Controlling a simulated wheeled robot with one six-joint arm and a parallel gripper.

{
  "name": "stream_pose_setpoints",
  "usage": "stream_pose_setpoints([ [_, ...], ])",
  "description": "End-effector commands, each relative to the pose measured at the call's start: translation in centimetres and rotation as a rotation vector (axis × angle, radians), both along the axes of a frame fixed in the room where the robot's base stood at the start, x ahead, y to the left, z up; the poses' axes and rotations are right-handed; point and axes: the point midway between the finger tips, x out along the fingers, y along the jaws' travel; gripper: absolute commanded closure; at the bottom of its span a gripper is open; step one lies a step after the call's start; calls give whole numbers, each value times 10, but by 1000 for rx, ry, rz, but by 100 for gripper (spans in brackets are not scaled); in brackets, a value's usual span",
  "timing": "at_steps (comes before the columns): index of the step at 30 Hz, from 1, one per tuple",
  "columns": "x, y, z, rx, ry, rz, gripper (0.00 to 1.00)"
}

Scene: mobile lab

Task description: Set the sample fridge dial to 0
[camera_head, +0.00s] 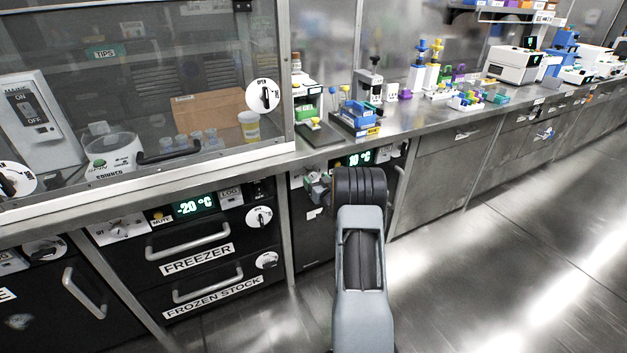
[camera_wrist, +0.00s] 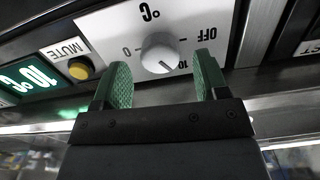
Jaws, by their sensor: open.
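The sample fridge dial (camera_wrist: 160,50) is a round pale knob on a white panel in the wrist view, which is upside down. "0" is printed left of it, "OFF" at its upper right, and a mark that looks like "10" at its lower right. The knob's dark pointer line aims towards that lower-right mark. My gripper (camera_wrist: 161,61) is open, its green-padded fingers on either side of the knob with gaps; I cannot tell contact. The display (camera_head: 358,158) reads 10 °C.
A yellow MUTE button (camera_wrist: 81,68) is beside the dial panel. Left of the fridge, the freezer (camera_head: 205,242) has protruding handles and shows -20 °C. The counter above (camera_head: 420,128) holds a blue rack (camera_head: 355,121) and other lab items. The floor at right is clear.

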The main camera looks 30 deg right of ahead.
Motion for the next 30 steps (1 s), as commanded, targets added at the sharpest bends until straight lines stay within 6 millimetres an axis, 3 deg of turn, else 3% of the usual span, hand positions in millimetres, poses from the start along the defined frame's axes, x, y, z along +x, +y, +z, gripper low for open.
stream_pose_setpoints([
  [7, 19, -2, 0, -1, 0, 1, 33],
  [18, 21, -3, 0, 0, 1, 0, 34],
  [30, 21, -3, 0, -1, 0, 0, 72],
])
